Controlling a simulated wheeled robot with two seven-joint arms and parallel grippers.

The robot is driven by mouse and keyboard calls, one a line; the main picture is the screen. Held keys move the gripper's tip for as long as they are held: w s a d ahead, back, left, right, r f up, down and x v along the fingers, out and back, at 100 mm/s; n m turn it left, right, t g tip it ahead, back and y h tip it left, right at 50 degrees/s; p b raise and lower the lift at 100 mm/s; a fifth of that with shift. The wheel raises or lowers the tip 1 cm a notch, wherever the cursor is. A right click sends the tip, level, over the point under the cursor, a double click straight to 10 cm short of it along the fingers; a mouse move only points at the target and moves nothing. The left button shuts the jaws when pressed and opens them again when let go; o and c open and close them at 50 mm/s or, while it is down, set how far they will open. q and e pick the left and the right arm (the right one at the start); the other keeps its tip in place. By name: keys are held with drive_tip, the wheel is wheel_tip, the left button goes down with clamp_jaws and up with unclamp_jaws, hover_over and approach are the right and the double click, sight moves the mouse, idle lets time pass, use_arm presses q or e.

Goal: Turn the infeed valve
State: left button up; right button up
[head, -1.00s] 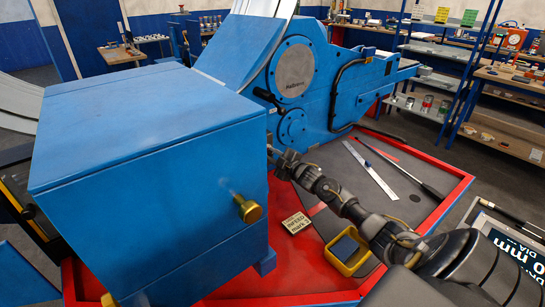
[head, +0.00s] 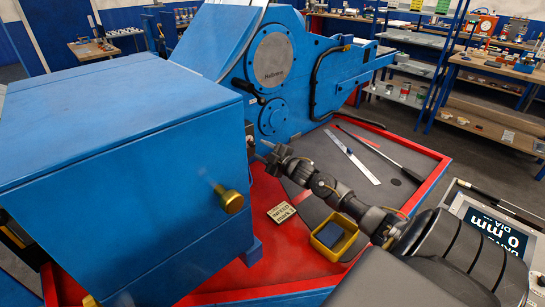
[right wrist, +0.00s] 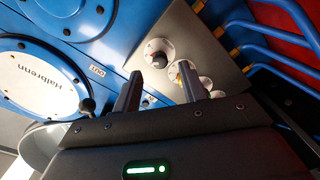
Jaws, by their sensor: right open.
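In the right wrist view a grey panel (right wrist: 205,45) carries several round white-based fittings. One has a dark knob (right wrist: 157,55), and a smaller one with red and yellow parts sits beside my right finger. I cannot tell which fitting is the infeed valve. My right gripper (right wrist: 160,73) is open and empty, its fingers apart in front of these fittings; contact cannot be told. My left gripper is not in view.
A brass knob (head: 230,199) sticks out of the cabinet's front. A label block (head: 282,212) and a yellow tray (head: 334,238) lie on the red-edged platform. Blue pipes (right wrist: 265,50) run close right of the grey panel. A black lever (right wrist: 88,103) stands left of my fingers.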

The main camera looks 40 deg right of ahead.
drive_tip(key=s, duration=0.6)
drive_tip(key=shift+s+b, duration=0.25)
drive_tip(key=shift+b, duration=0.15)
drive_tip(key=shift+r, duration=0.15)
